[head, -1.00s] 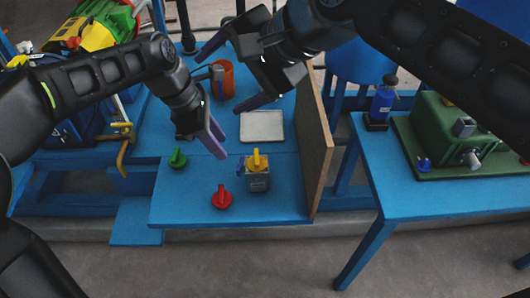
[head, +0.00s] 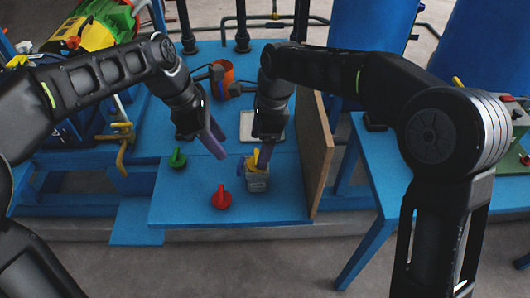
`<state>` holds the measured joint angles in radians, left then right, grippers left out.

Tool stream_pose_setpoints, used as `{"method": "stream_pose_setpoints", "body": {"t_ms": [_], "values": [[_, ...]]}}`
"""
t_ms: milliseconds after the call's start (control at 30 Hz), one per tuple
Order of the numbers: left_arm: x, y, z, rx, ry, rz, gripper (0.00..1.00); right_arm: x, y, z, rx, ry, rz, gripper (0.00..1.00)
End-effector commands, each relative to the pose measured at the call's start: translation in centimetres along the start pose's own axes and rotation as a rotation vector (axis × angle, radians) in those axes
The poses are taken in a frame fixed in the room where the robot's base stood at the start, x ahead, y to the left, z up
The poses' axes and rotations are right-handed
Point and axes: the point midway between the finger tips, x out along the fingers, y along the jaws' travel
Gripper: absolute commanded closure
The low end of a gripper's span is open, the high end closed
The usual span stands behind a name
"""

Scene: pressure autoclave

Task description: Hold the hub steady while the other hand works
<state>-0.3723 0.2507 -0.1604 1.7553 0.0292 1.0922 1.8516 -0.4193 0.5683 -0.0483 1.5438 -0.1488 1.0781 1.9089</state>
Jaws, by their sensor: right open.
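The hub appears to be the small grey block (head: 257,182) with a yellow handle (head: 254,162) on top, standing near the front of the blue table. A purple-blue part shows at its left side. My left gripper (head: 218,148) is just up and left of the hub, pointing down and apart from it; its fingers overlap in view, so I cannot tell its opening. My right gripper (head: 256,150) is open and points down over the hub. One finger overlaps the yellow handle in view; I cannot tell whether it touches.
A red knob (head: 221,198) and a green knob (head: 178,159) sit left of the hub. A pale tray (head: 284,128) lies behind, partly hidden by my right arm. An orange cup (head: 228,76) stands farther back. A wooden board (head: 314,150) edges the table's right side.

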Motion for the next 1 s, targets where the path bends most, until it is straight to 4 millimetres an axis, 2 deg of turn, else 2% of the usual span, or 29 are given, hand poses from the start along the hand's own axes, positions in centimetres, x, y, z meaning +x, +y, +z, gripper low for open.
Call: {"method": "stream_pose_setpoints", "body": {"t_ms": [33, 167, 667, 867, 1000], "values": [[0.0, 0.0, 0.0, 0.0, 0.0, 0.0, 0.64, 1.4, 0.1, -0.3, 0.018, 0.056, 0.016, 0.17], [0.0, 0.0, 0.0, 0.0, 0.0, 0.0, 0.64, 3.2, 0.1, -1.5, 0.068, 0.155, 0.029, 0.17], [0.0, 0.0, 0.0, 0.0, 0.0, 0.0, 0.64, 3.9, 0.1, -2.1, 0.086, 0.188, 0.031, 0.17], [0.0, 0.0, 0.0, 0.0, 0.0, 0.0, 0.64, 5.6, 0.2, -2.4, 0.085, 0.188, 0.033, 0.17], [0.0, 0.0, 0.0, 0.0, 0.0, 0.0, 0.64, 7.6, 0.3, -2.8, 0.086, 0.188, 0.034, 0.17]]}}
